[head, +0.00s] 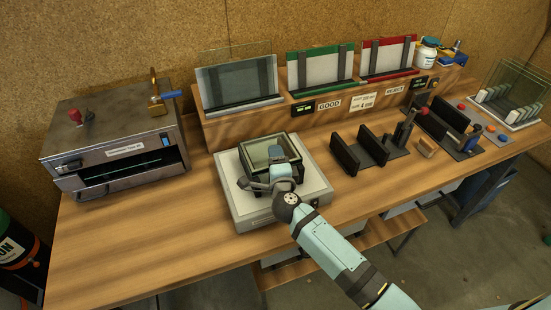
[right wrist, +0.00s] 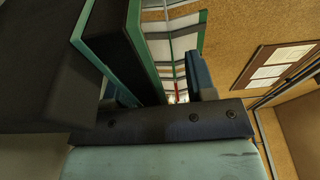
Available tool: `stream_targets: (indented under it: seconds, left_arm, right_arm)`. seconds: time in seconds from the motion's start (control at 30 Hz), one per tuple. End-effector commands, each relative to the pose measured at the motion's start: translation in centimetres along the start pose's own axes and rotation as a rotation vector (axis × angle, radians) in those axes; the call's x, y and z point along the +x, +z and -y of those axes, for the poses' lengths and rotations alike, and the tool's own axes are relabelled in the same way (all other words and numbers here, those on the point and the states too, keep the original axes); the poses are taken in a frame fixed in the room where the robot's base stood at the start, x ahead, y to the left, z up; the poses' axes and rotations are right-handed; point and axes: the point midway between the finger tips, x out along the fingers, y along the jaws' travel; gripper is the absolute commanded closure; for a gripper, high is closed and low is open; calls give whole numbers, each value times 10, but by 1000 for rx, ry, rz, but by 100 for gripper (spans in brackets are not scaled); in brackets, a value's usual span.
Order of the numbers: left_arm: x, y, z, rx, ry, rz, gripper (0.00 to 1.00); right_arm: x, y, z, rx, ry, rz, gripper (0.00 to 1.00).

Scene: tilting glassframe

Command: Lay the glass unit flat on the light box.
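The glass unit (head: 262,153), a greenish pane with a thick dark edge, is over the middle of the light box (head: 246,216), a pale, low, square box on the bench. Its pane faces up; whether its underside touches the box all round is hidden. My right gripper (head: 277,158) is at its near side. In the right wrist view the unit's green-edged, dark side (right wrist: 133,50) reaches between the fingers of my right gripper (right wrist: 160,88). A gap shows between the unit and the right-hand finger, so the gripper looks open. My left gripper is out of view.
A grey metal machine (head: 115,145) stands at left. A wooden rack (head: 330,106) with upright panels runs behind the light box. Bare bench (head: 150,235) lies left of the box.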

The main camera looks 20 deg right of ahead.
Motion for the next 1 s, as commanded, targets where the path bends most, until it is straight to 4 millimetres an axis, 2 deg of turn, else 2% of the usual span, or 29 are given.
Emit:
stream_targets:
  seconds: [0.2,0.33,0.7,0.83,1.0]
  left_arm:
    - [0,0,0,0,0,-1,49]
    - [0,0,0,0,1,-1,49]
    - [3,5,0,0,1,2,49]
    - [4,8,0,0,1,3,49]
    - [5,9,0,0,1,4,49]
  right_arm:
    - [-3,0,-2,-1,3,0,49]
    - [-16,0,-2,-1,3,1,49]
    - [-98,0,-3,0,4,1,49]
    - [-120,0,-2,1,2,1,49]
    - [-135,0,-1,0,1,0,49]
